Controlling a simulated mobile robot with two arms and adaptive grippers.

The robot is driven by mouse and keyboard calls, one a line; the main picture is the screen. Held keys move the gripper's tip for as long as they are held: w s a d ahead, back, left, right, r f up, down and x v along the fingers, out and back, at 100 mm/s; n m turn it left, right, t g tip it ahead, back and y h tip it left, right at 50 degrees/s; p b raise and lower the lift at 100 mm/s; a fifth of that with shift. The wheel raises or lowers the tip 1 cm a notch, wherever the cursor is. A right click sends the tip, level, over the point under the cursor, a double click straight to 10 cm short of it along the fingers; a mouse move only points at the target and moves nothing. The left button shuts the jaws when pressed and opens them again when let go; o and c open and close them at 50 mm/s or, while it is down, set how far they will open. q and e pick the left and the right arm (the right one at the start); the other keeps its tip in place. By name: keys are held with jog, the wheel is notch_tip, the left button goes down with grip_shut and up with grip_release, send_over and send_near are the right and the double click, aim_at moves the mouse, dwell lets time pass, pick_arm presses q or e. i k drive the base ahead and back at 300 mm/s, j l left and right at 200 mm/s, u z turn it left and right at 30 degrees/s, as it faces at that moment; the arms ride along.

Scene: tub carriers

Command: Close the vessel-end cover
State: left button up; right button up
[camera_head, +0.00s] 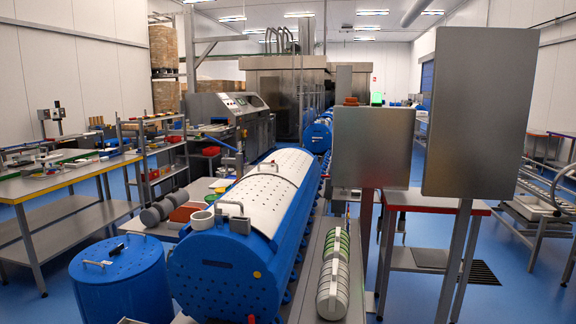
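A long blue horizontal vessel (215,278) stands in the foreground, its near end facing me. A white perforated curved cover (285,178) lies along its top, with a grey handle (268,166) toward the middle. Another grey handle (232,206) stands at the near end, beside a white ring-shaped part (202,220). I cannot tell which part is the vessel-end cover or whether it is open. Neither of my grippers shows in the view.
A blue drum (122,290) with a handle stands at the front left. A rack of green and white discs (332,275) lies right of the vessel. Grey panels (372,148) on posts block the right side. A workbench (50,180) stands left.

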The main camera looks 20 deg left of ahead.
aim_at(290, 164)
jog(key=z, duration=0.25)
jog(key=i+l+z, duration=0.1)
jog(key=l+z, duration=0.15)
jog(key=l, duration=0.15)
jog(key=i+l+z, duration=0.2)
jog(key=l, duration=0.25)
jog(key=i+l+z, duration=0.1)
jog(key=l+z, duration=0.15)
jog(key=i+l+z, duration=0.2)
jog(key=l, duration=0.25)
jog(key=i+l+z, duration=0.65)
jog(key=i, duration=0.3)
jog(key=i+u, duration=0.45)
jog(key=i+l+u, duration=0.1)
jog(key=i+u, duration=0.4)
jog(key=i+j+u, duration=0.25)
jog(key=i+u, duration=0.25)
jog(key=i+j+u, duration=0.1)
jog(key=i+u, duration=0.85)
jog(key=i+j+u, duration=0.15)
jog(key=i+u, duration=0.55)
jog(key=i+l+u, duration=0.1)
jog(key=i+u, duration=0.25)
jog(key=i, duration=0.15)
